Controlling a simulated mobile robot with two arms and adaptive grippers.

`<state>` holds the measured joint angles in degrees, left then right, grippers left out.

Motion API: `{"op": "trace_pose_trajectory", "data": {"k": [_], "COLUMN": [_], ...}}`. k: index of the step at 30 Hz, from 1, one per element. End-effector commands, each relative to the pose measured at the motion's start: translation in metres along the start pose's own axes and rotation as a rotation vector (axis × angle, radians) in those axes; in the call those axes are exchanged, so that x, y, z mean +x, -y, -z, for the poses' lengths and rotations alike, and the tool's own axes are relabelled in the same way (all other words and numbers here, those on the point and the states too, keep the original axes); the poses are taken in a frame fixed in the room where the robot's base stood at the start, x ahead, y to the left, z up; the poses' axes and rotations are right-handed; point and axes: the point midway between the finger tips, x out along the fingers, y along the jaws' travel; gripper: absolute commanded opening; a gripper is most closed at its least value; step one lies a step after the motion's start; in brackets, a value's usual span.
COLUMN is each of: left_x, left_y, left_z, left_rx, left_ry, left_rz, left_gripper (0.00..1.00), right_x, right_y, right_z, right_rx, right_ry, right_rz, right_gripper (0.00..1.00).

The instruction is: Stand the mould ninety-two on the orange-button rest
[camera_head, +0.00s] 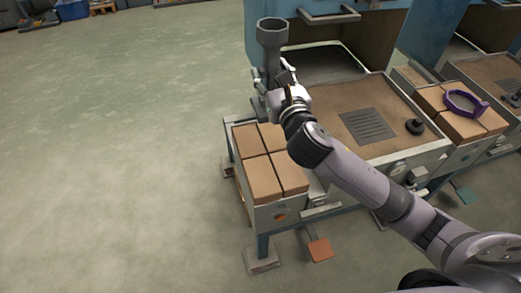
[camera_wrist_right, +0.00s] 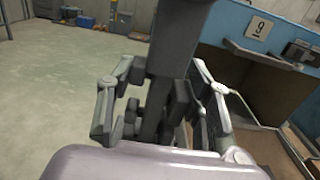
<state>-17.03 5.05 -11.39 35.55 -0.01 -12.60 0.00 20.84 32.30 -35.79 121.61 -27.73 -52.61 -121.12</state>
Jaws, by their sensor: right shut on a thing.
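My right gripper (camera_head: 278,84) is shut on a grey mould (camera_head: 272,36) with a wide round cup-like top and a narrower stem. The mould is upright in the head view, in front of the blue cabinet and above the far end of the left brick-topped rest. In the right wrist view the dark mould (camera_wrist_right: 178,42) stands between the fingers (camera_wrist_right: 165,112); no number is readable on it. The orange-button rest (camera_head: 263,212) has several tan bricks on top and an orange button (camera_head: 280,217) on its front. Its top looks bare, partly hidden by my arm. My left gripper is out of view.
A purple ring (camera_head: 465,102) lies on another brick-topped rest to the right. The blue cabinet (camera_head: 325,45) stands behind. An orange pedal (camera_head: 319,250) is on the floor. Floor at left is clear.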

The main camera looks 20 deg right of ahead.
Motion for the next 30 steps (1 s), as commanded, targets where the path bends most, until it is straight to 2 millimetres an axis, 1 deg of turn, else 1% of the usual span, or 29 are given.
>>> {"op": "trace_pose_trajectory", "data": {"k": [1, 2, 8, 12, 15, 18, 23, 26, 27, 30], "left_x": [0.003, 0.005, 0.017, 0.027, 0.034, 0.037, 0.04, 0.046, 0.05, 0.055], "left_y": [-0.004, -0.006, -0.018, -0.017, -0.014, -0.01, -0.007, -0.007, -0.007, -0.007], "left_z": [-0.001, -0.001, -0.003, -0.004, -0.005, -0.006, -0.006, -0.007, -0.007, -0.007], "left_rx": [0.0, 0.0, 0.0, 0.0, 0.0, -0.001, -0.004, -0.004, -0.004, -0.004], "left_ry": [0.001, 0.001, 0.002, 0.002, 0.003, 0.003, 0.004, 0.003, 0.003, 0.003], "left_rz": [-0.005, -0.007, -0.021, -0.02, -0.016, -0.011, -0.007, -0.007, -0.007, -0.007], "left_gripper": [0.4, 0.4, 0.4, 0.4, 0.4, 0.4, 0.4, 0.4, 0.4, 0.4], "right_x": [0.0, 0.0, 0.0, -0.001, 0.0, -0.001, 0.0, -0.001, -0.001, 0.0], "right_y": [0.0, 0.0, 0.0, 0.0, -0.001, 0.0, 0.0, 0.0, -0.001, 0.0], "right_z": [0.011, 0.018, 0.071, 0.108, 0.13, 0.144, 0.154, 0.169, 0.177, 0.189], "right_rx": [0.001, 0.001, 0.002, 0.001, 0.002, 0.0, 0.001, 0.001, 0.001, 0.001], "right_ry": [-0.004, -0.004, -0.005, -0.005, -0.003, -0.002, 0.001, -0.003, -0.003, -0.001], "right_rz": [0.001, 0.0, 0.002, 0.001, 0.001, 0.0, 0.0, 0.0, 0.0, 0.001], "right_gripper": [0.02, 0.02, 0.02, 0.02, 0.02, 0.02, 0.02, 0.02, 0.02, 0.02]}}
